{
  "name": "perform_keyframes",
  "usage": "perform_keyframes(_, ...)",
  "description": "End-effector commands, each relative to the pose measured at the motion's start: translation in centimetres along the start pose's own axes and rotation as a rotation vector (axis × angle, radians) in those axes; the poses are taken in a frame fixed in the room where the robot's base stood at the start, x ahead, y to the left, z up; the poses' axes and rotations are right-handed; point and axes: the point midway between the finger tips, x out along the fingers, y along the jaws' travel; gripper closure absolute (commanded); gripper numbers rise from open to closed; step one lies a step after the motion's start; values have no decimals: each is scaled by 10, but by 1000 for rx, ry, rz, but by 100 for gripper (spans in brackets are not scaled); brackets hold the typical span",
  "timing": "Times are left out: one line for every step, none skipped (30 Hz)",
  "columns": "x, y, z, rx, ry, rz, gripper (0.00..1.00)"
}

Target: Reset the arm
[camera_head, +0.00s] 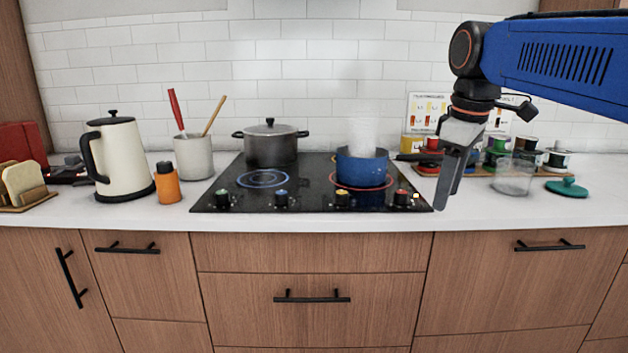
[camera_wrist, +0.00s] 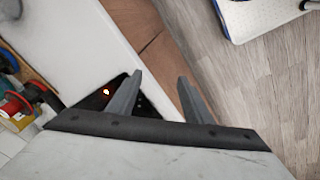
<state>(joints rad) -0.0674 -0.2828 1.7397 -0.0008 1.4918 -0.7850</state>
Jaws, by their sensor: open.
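My gripper (camera_head: 448,180) hangs from my blue arm at the right, its fingers pointing down near the right front corner of the cooktop. In the wrist view my gripper (camera_wrist: 160,88) shows two grey fingers apart with nothing between them. The counter's front edge and floor lie beyond the fingertips there. My gripper holds nothing.
The black cooktop (camera_head: 310,190) carries a steaming blue pot (camera_head: 362,168) and a lidded dark pot (camera_head: 270,146). A cream kettle (camera_head: 122,160) and orange bottle (camera_head: 167,184) stand left.

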Motion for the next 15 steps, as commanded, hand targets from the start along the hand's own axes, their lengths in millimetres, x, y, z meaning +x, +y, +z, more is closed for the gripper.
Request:
perform_keyframes(10, -11, 14, 52, 9, 11, 54)
perform_keyframes(16, -17, 21, 85, 15, 16, 54)
perform_keyframes(26, -25, 31, 129, 23, 23, 54)
perform_keyframes(32, -30, 38, 162, 30, 30, 54)
perform_keyframes(39, -36, 44, 194, 36, 35, 54)
perform_keyframes(49, -44, 54, 237, 45, 42, 54)
perform_keyframes(56, -50, 61, 270, 53, 48, 54)
perform_keyframes(64, -56, 67, 303, 60, 53, 54)
perform_keyframes(74, -64, 77, 346, 70, 59, 54)
perform_keyframes(82, -70, 84, 378, 78, 63, 54)
perform_keyframes(90, -76, 90, 411, 86, 68, 54)
perform_keyframes(102, -84, 100, 455, 96, 73, 54)
perform_keyframes(110, -91, 107, 488, 104, 77, 54)
perform_keyframes(119, -97, 114, 521, 112, 81, 54)
perform_keyframes(131, -105, 123, 564, 123, 85, 54)
